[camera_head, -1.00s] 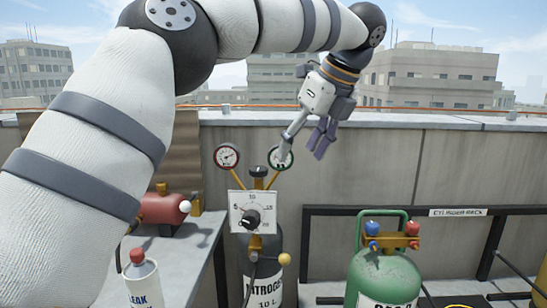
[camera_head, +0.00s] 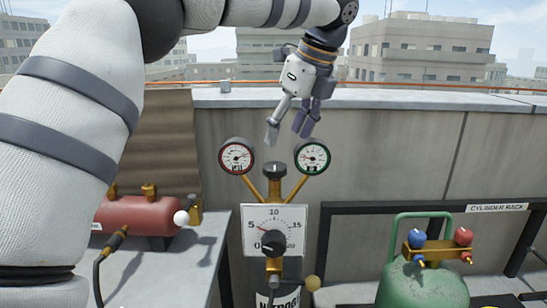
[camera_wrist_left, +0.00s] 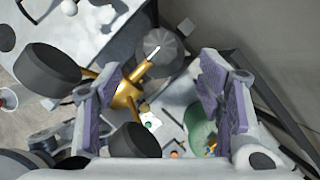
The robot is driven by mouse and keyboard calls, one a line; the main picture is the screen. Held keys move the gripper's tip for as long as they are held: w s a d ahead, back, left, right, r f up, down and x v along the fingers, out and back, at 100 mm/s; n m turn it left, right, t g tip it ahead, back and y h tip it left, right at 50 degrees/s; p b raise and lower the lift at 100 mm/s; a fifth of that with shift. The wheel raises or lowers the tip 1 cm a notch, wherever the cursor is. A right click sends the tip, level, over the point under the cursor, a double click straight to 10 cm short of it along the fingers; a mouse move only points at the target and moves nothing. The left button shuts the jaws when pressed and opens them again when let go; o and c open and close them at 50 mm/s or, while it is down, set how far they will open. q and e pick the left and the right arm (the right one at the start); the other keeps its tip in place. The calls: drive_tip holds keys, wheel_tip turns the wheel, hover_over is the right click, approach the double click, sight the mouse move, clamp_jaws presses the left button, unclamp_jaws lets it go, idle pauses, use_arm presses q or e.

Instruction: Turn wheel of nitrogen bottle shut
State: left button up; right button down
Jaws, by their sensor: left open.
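The nitrogen bottle (camera_head: 264,300) is a dark cylinder at the bottom middle of the head view, mostly cut off by the frame. A dark ridged wheel (camera_head: 275,170) sits on top of its brass valve stem, between two round gauges. In the left wrist view the grey ridged wheel (camera_wrist_left: 160,44) shows beyond the fingers, near the top middle. My left gripper (camera_head: 288,127) is open and empty, pointing down above the wheel and slightly right of it, apart from it. Its purple-padded fingers (camera_wrist_left: 165,98) stand wide apart in the wrist view. My right gripper is not in view.
A red gauge (camera_head: 237,157) and a green-rimmed gauge (camera_head: 312,157) flank the wheel closely. A white dial panel (camera_head: 290,215) with a black knob is below. A red tank (camera_head: 135,215) stands on the left table, a green cylinder (camera_head: 425,285) at right. The wall is behind.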

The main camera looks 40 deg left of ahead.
sight(275, 165)
use_arm(q)
drive_tip(key=x, duration=0.8)
drive_tip(key=c, duration=1.1)
